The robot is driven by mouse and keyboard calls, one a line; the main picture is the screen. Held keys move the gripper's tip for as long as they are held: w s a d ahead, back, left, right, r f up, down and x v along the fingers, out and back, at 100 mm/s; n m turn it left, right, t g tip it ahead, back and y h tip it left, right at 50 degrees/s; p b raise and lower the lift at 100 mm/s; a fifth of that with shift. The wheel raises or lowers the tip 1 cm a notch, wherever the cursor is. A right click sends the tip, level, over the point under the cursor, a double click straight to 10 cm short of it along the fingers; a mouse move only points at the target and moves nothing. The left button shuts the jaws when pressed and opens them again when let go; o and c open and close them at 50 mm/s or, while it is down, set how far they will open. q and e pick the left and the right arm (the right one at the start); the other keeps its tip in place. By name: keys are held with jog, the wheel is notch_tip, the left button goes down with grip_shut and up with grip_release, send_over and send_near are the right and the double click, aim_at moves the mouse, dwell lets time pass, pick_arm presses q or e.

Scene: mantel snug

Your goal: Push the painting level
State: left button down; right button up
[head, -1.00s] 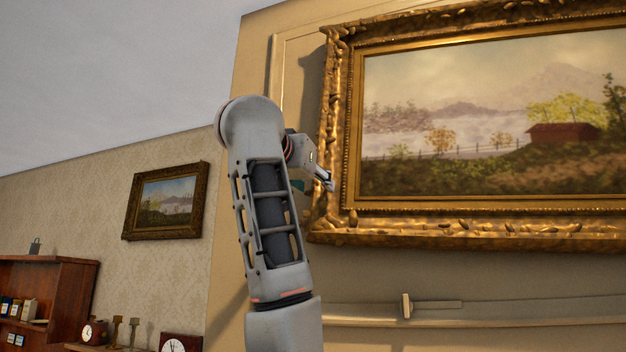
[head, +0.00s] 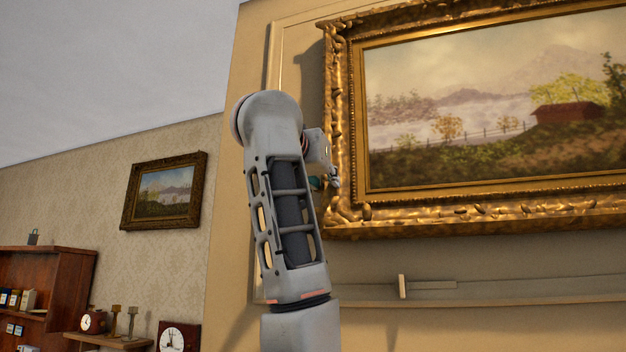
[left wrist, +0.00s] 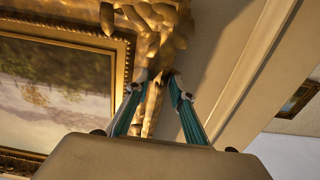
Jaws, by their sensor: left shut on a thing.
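The large landscape painting (head: 480,110) hangs on the wall in an ornate gold frame (head: 480,213) at the right of the head view. Its bottom edge now runs nearly parallel to the mantel ledge below. My left gripper (head: 332,180) is at the lower part of the frame's left side, partly hidden by my arm. In the left wrist view my left gripper (left wrist: 157,82) has its teal fingers close together against the carved gold frame (left wrist: 150,45), shut on its edge. The painting's right part is cut off. My right gripper is not in view.
The mantel ledge (head: 520,298) runs below the painting, with a small upright block (head: 402,286) on it. A smaller framed painting (head: 164,192) hangs on the left wall. A wooden shelf (head: 45,280) and clocks (head: 178,337) stand at lower left.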

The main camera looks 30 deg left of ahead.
pick_arm(q)
jog(key=shift+w+d+f, duration=0.15)
jog(key=shift+d+f, duration=0.4)
jog(key=shift+f, duration=0.05)
jog(key=shift+r, duration=0.1)
jog(key=c, duration=1.7)
grip_release()
jog(key=v, duration=0.7)
jog(key=shift+s, duration=0.3)
